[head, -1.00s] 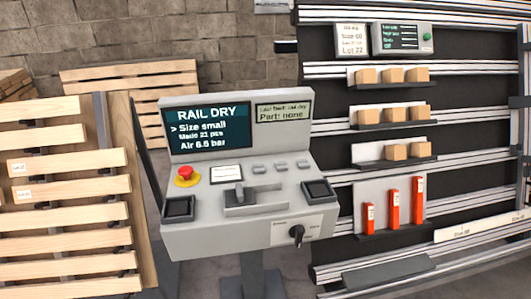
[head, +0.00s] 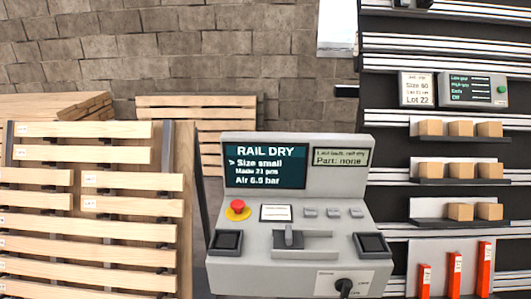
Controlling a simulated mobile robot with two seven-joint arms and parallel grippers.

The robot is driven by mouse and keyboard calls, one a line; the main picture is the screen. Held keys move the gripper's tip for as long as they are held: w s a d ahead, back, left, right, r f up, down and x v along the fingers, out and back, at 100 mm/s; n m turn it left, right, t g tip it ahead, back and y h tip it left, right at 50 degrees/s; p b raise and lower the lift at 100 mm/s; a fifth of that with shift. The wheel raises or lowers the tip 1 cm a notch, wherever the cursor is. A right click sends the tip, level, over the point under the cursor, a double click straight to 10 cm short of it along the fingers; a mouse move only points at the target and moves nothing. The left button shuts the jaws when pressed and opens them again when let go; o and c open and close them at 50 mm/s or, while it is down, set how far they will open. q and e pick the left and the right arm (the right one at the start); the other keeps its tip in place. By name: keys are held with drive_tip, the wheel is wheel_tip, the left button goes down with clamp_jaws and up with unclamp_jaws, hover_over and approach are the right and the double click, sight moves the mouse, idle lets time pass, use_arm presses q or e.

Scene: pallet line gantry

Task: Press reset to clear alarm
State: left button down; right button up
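A grey control console (head: 290,262) stands in the lower middle of the head view. Its screen (head: 265,164) reads RAIL DRY, Size small, Made 21 pcs, Air 6.6 bar. A label beside the screen (head: 342,157) reads Part: none. A red mushroom button on a yellow base (head: 237,209) is at the panel's left. Several small grey buttons (head: 333,213) sit in a row to the right of a white card (head: 289,213); their lettering is too small to read. Neither gripper is in view.
A slatted wooden pallet (head: 95,220) stands close on the left. At right, a dark rack (head: 400,130) carries shelves of small wooden blocks (head: 460,170), red upright pieces (head: 454,275) and a small unit with a green button (head: 477,89). A block wall is behind.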

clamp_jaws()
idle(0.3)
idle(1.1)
